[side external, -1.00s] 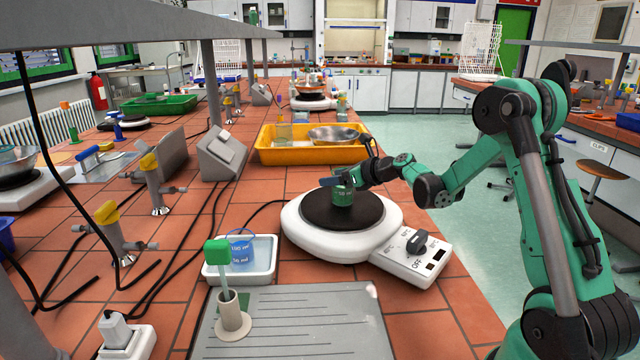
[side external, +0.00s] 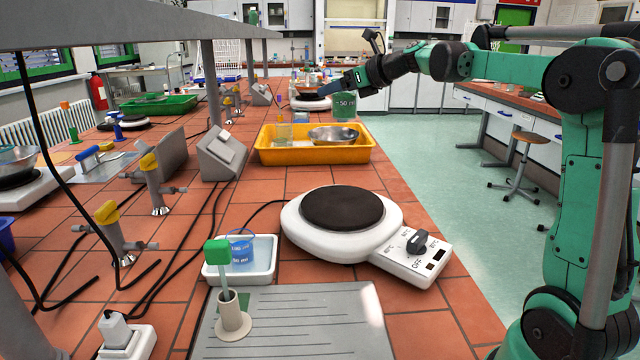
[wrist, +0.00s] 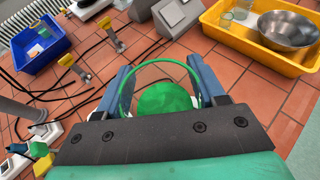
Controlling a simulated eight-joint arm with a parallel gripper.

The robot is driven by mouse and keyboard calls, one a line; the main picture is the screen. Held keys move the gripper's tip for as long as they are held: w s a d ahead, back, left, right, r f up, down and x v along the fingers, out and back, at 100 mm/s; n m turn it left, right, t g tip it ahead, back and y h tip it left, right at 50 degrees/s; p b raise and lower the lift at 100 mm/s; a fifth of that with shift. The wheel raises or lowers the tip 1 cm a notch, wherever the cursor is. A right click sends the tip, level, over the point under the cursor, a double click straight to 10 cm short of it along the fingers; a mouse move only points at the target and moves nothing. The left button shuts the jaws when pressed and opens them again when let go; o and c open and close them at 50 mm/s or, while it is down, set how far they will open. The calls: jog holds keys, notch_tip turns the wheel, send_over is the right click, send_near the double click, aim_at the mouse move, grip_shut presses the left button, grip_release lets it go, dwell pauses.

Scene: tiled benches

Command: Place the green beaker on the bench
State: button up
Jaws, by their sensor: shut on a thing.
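The green beaker (side external: 344,106) is held up in the air in the side external view. My gripper (side external: 338,88) is shut on it near its rim. In the wrist view the beaker (wrist: 165,97) sits between my two blue fingers (wrist: 160,88), with its round green rim facing the camera. The tiled bench (side external: 310,180) lies below. In the wrist view bare reddish tiles show beyond the beaker.
The hotplate (side external: 342,210) is bare. A yellow tray (side external: 268,158) with a metal bowl (side external: 334,136) and a glass beaker stands further back. Tiles between hotplate and yellow tray are clear.

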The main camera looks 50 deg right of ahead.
jog(key=s+a+f+n+g+y, duration=0.15)
jog(key=a+n+y, duration=0.25)
jog(key=a, duration=0.5)
jog(key=s+a+f+n+g+y, duration=0.1)
jog(key=a+f+n+g+y, duration=0.3)
jog(key=a, duration=0.4)
jog(key=s+a+f+n+g+y, duration=0.2)
jog(key=s+a+n+g+y, duration=0.2)
jog(key=s+a+n+g, duration=0.55)
jog(key=shift+m+t, duration=0.25)
jog(key=shift+t, duration=0.55)
jog(key=shift+s+a+f, duration=0.15)
jog(key=shift+a+f, duration=0.1)
jog(key=shift+f, duration=3)
jog(key=shift+s+a+f, duration=0.2)
jog(key=shift+a+f, duration=0.1)
jog(key=shift+f, duration=2.95)
jog(key=shift+s+a+f, duration=0.15)
jog(key=shift+a+f, duration=0.1)
jog(key=shift+f, duration=3)
jog(key=o, duration=1.4)
jog(key=shift+c, duration=0.2)
